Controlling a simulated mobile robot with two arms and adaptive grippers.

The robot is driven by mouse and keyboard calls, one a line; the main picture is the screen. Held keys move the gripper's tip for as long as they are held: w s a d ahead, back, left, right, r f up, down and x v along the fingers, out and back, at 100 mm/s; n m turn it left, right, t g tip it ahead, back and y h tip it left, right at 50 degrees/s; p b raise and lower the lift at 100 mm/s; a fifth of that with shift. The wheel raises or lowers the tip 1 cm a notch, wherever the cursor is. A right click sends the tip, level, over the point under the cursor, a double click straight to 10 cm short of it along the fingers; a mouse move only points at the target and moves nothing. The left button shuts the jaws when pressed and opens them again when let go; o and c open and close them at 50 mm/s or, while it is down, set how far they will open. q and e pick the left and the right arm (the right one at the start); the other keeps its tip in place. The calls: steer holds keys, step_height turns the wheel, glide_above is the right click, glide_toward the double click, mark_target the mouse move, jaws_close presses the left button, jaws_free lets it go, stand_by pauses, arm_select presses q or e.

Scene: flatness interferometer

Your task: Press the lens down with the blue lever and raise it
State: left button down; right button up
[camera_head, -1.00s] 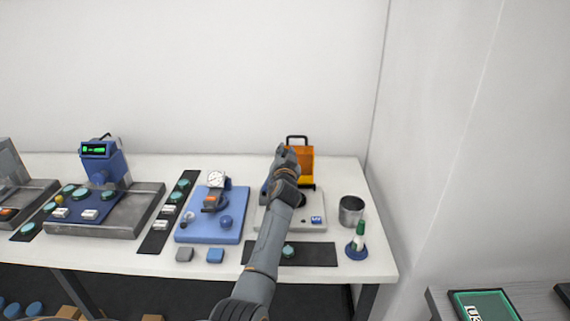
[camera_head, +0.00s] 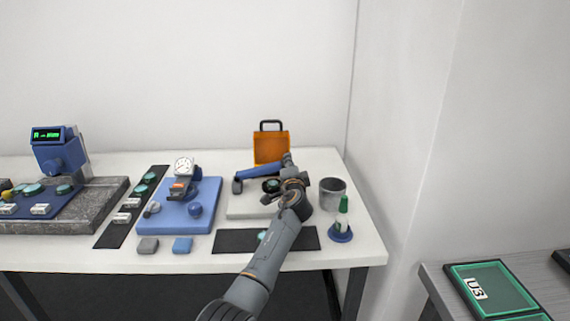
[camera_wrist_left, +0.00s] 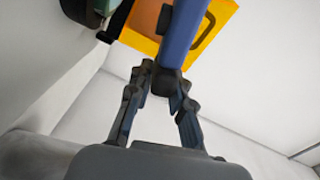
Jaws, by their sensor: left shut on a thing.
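The blue lever (camera_head: 262,170) lies across the pale base plate (camera_head: 250,211) of the interferometer, from a dark post at its left to my gripper at its right. My left gripper (camera_head: 290,164) is shut on the lever's free end. In the left wrist view the blue lever (camera_wrist_left: 182,35) comes down between my gripper's fingertips (camera_wrist_left: 165,78). A dark round part with a teal top, which looks like the lens (camera_head: 271,185), sits below the lever, partly hidden by my arm. I cannot tell whether the lever touches it. My right gripper is not in view.
An orange shield with a dark handle (camera_head: 271,147) stands behind the base. A metal cup (camera_head: 332,193) and a green-and-white bottle (camera_head: 342,212) stand close to its right. A blue dial-gauge stand (camera_head: 190,212) is to its left. A dark mat (camera_head: 235,240) lies in front.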

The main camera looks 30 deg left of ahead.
arm_select(q)
steer(key=shift+w+f+m+b, duration=0.1)
steer(key=shift+f+m+b, duration=0.55)
steer(key=shift+f, duration=0.25)
steer(key=c, duration=1.7)
jaws_free()
steer(key=o, duration=0.5)
steer(key=shift+w+f, duration=0.1)
steer(key=shift+f, duration=0.05)
